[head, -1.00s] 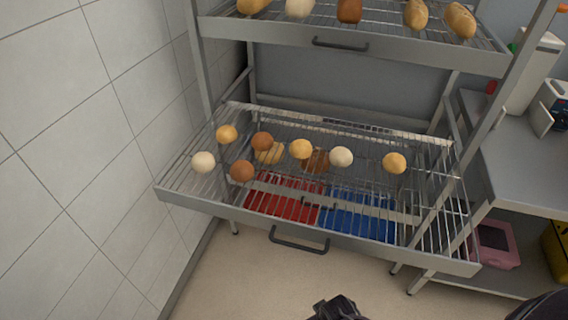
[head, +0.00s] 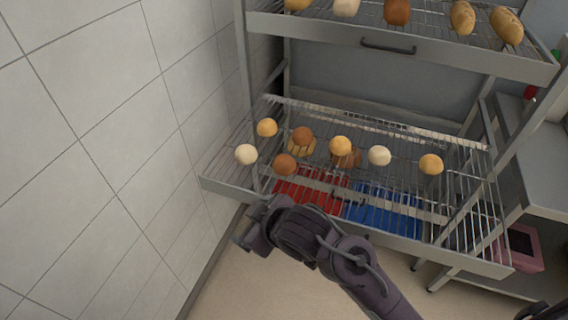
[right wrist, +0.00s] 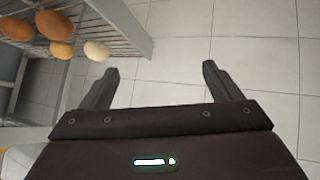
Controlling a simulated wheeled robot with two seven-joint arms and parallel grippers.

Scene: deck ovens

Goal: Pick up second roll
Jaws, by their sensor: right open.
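Several round rolls sit on the lower wire rack (head: 222,186): a golden roll (head: 267,127), a white roll (head: 246,154), a brown roll (head: 284,165), another brown roll (head: 303,135), a golden roll (head: 340,146), a white roll (head: 379,156) and a golden roll (head: 431,164). My right gripper (head: 252,224) is in front of the rack's left front edge. It is open and empty in the right wrist view (right wrist: 161,72), with rolls and the rack off to the upper left.
A red tray (head: 322,202) and a blue tray (head: 385,220) show beneath the wires. An upper rack (head: 450,62) with more rolls is above. A tiled wall (head: 110,170) stands at left, a grey counter (head: 535,150) at right.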

